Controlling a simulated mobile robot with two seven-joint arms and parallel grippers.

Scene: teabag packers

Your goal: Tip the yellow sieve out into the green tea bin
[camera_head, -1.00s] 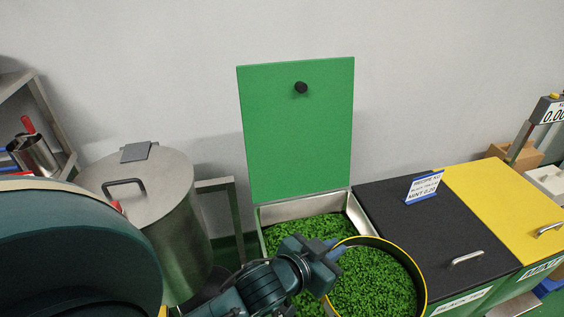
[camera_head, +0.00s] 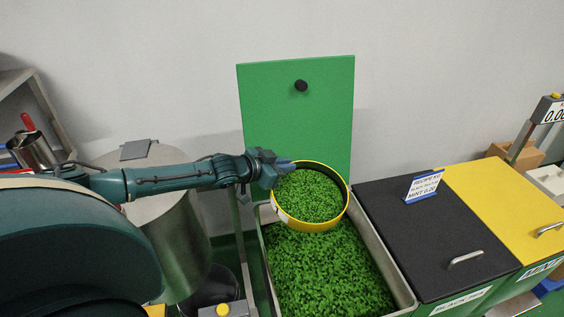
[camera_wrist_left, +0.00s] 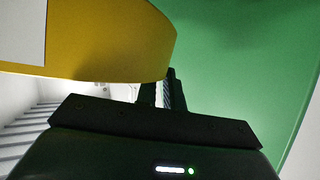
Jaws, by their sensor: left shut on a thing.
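The yellow sieve (camera_head: 306,226) is full of green leaf and held roughly level, with its open top up. It is above the back part of the open green tea bin (camera_head: 404,292), which holds a deep bed of green leaf. The bin's green lid (camera_head: 297,120) stands upright behind. My left gripper (camera_head: 284,168) is shut on the sieve's left rim. In the left wrist view the sieve's yellow wall (camera_wrist_left: 110,52) is close above the fingers, and the green lid (camera_wrist_left: 245,70) fills the right side. My right gripper is not in view.
The black bin lid (camera_head: 425,235) with a label card (camera_head: 424,187) and the yellow lid (camera_head: 510,210) are closed at right. A steel drum (camera_head: 170,240) stands at left under my left arm. The wall is behind.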

